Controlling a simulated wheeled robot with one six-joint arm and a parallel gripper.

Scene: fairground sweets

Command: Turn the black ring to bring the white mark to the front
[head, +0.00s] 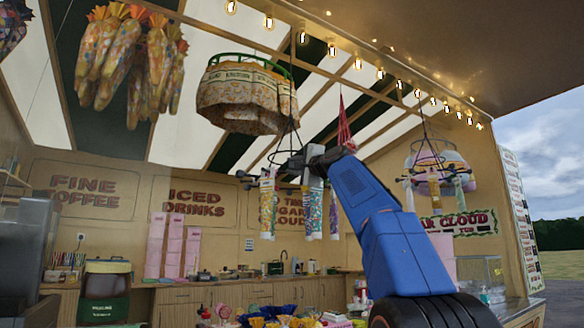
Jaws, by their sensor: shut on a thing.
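The black ring (284,184) hangs on dark cords from the roof near the middle of the head view, seen from below. Several tubes of coloured sweets (267,207) hang from it. My gripper (313,160) is at the ring's near right side, shut on the ring; the jaws are small and dark, and the exact contact is hard to make out. My gripper and wrist hide part of the ring. I cannot make out the white mark.
A round cream canopy (240,100) hangs left of the ring, and a pastel hanging rack (438,165) hangs to the right. Wrapped cones (110,55) hang at upper left. A counter (255,292) with clutter runs along the back wall.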

